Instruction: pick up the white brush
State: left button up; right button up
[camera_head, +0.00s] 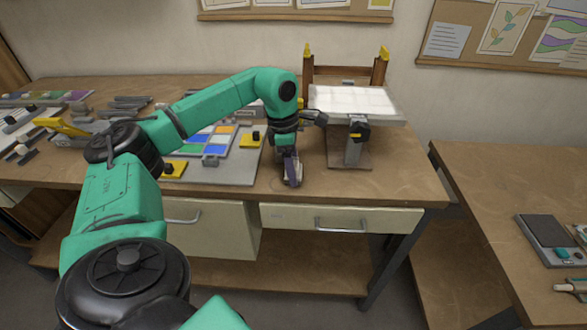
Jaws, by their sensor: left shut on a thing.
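My left gripper (291,172) reaches down to the wooden table (390,185), near its front edge and right of the grey mat. It is shut on a small pale, greyish thing, which I take to be the white brush. The fingers hide most of it, so its shape and whether it touches the table cannot be told. My right gripper is not in view.
A grey mat (235,173) with colored glass panes and yellow-and-black tools lies left of the gripper. A light panel (350,100) on a stand is behind it to the right. A second table (500,200) stands at right.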

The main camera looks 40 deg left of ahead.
pick_arm(q)
notch_tip(320, 180, up, 20)
jog(key=p, duration=0.5)
